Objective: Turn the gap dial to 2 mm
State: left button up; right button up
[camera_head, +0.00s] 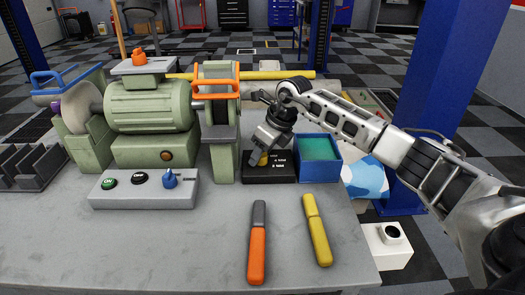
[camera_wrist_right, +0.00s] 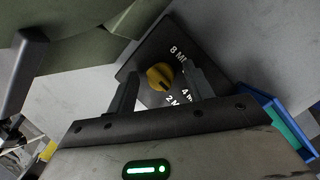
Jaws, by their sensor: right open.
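The gap dial (camera_head: 263,159) is a small yellow knob on a black plate (camera_head: 270,176) beside the grinder. In the right wrist view the dial (camera_wrist_right: 160,76) has a dark slot mark, and white labels for 8, 4 and 2 mm surround it. The mark slants toward the lower right; I cannot tell which label it meets exactly. My right gripper (camera_head: 262,146) is above the plate, pointing down. In the wrist view its open fingers (camera_wrist_right: 162,73) stand on either side of the dial; contact is not clear. My left gripper is not in view.
The green bench grinder (camera_head: 150,112) stands close left of the plate. A blue tray (camera_head: 320,171) with a green inside sits close right. A switch box (camera_head: 145,189), an orange-handled tool (camera_head: 257,254) and a yellow tool (camera_head: 318,235) lie nearer. The front bench between is clear.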

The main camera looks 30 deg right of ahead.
jog(key=c, duration=1)
jog(key=shift+m, duration=0.4)
jog(key=shift+m+h+p, duration=0.3)
jog(key=shift+m+p, duration=0.1)
jog(key=shift+m, duration=0.1)
jog(key=shift+m+h, duration=0.3)
jog(key=shift+m, duration=0.4)
jog(key=shift+a+m+t+h, duration=0.1)
jog(key=shift+m+t+h, duration=0.35)
jog(key=shift+m, duration=0.95)
